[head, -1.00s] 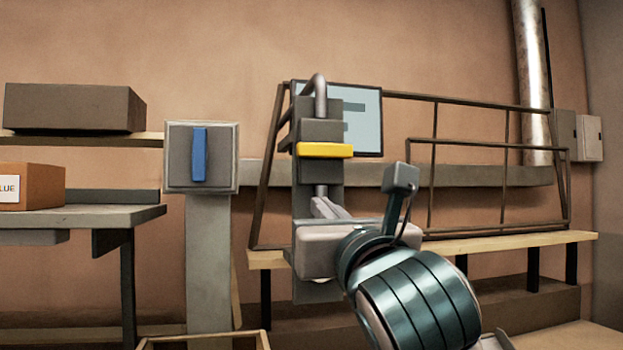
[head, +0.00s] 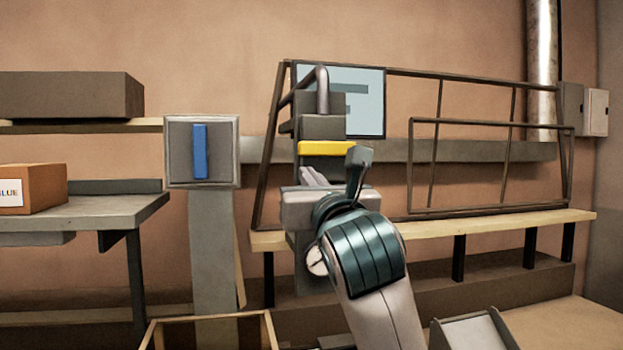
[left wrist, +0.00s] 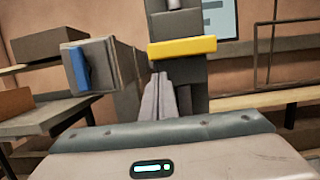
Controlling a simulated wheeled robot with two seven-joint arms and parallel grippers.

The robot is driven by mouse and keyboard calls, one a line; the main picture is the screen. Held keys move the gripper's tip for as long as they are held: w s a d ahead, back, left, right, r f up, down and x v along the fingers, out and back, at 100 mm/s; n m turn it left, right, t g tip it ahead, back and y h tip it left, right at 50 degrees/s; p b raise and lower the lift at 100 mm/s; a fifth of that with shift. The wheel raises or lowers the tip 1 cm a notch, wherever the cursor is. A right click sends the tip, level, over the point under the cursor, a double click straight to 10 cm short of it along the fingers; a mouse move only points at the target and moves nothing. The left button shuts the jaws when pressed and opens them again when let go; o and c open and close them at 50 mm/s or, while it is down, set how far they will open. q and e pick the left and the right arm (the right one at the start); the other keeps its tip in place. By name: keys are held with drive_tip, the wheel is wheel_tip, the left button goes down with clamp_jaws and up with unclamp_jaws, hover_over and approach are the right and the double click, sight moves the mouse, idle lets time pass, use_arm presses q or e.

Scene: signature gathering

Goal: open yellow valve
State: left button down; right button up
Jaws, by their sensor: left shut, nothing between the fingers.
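The yellow valve handle (head: 326,148) is a level bar on a grey valve body with a bent metal pipe above it. In the left wrist view the yellow handle (left wrist: 182,47) sits a little above and right of my fingertips. My left gripper (head: 313,177) is shut and empty, just below the yellow handle in the head view, with a gap in the picture between them. Its closed fingers (left wrist: 159,95) point toward the valve body in the left wrist view. My own wrist hides the lower part of the valve stand. My right gripper is not in view.
A blue upright handle (head: 199,152) on a grey post stands to the left. A brown box (head: 32,188) lies on a grey table at far left. A screen (head: 366,110) and a metal rail frame are behind the valve. An open wooden crate (head: 208,317) is at the bottom.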

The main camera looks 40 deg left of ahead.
use_arm(q)
drive_tip(key=shift+r+p, duration=0.35)
drive_tip(key=shift+r, duration=0.4)
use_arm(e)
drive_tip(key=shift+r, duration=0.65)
use_arm(q)
drive_tip(key=shift+s+a, duration=0.1)
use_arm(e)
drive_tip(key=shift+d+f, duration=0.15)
